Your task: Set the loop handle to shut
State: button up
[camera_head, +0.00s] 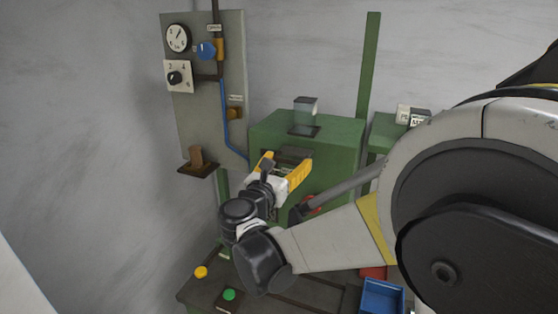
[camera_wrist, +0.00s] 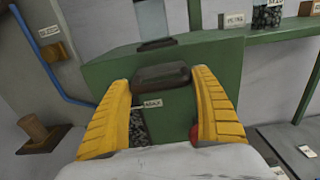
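My gripper (camera_head: 284,168) has yellow fingers spread apart with nothing held between them. It is in front of the green machine (camera_head: 340,140), and in the wrist view its fingers (camera_wrist: 160,100) frame a dark block (camera_wrist: 160,77) on that machine. A blue round handle (camera_head: 206,49) sits by the pipe on the grey panel (camera_head: 205,110) at the left, under a small label. A brass-coloured fitting (camera_head: 235,113) is lower on this panel; it also shows in the wrist view (camera_wrist: 57,50). The labels are too small to read, so I cannot tell which part is the loop handle.
A gauge (camera_head: 178,38) and a dial (camera_head: 175,77) are on the panel. A blue hose (camera_head: 226,125) runs down beside it. A brown post on a dark plate (camera_head: 197,158) juts out below. Yellow (camera_head: 201,271) and green (camera_head: 229,294) buttons and a blue bin (camera_head: 382,296) are lower down.

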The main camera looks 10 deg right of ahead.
jog(key=c, duration=0.7)
jog(key=shift+b+x, duration=0.7)
jog(key=shift+x, duration=1.1)
jog(key=shift+s, duration=0.1)
jog(key=o, duration=0.9)
jog(key=shift+r, duration=0.1)
jog(key=o, duration=0.3)
jog(key=shift+o, duration=0.2)
jog(key=shift+w, duration=0.25)
jog(key=shift+s, duration=0.1)
send_near(292, 155)
jog(key=shift+v, duration=1.05)
